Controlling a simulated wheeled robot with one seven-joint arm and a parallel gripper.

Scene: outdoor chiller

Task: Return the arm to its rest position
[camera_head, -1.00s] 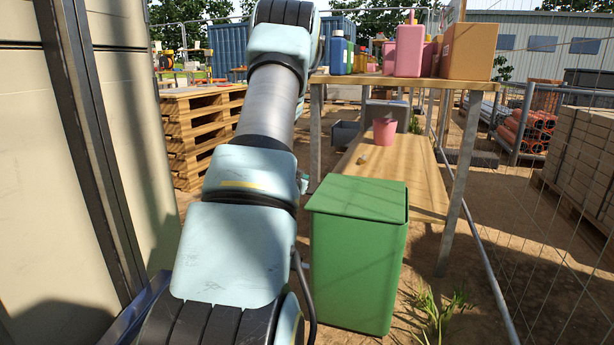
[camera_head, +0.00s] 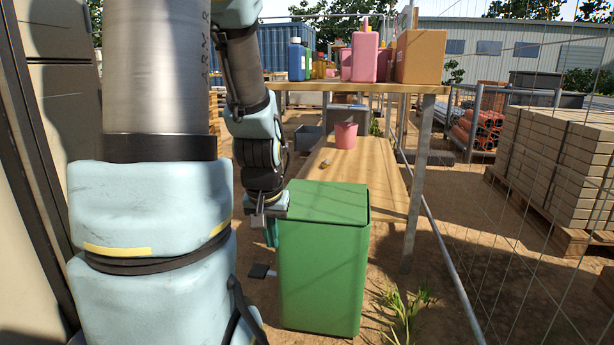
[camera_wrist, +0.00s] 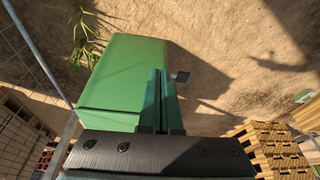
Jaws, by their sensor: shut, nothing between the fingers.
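My arm fills the left of the head view and bends down at its far end. My gripper (camera_head: 271,236) points downward at the left side of the green bin (camera_head: 322,262), near its top edge. In the wrist view my gripper (camera_wrist: 163,102) is shut, its two fingers together with nothing between them. The green bin (camera_wrist: 112,85) shows there beside and behind the fingers, with its lid closed. I cannot tell whether the fingers touch the bin. A dark pedal (camera_head: 259,271) sticks out low at the bin's left side.
A wooden table (camera_head: 345,87) behind the bin holds a blue bottle (camera_head: 296,62), a pink bottle (camera_head: 365,56) and a cardboard box (camera_head: 419,57). A pink cup (camera_head: 346,135) stands on its lower shelf. A wire fence and stacked blocks (camera_head: 560,150) are at the right. Bare ground lies between.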

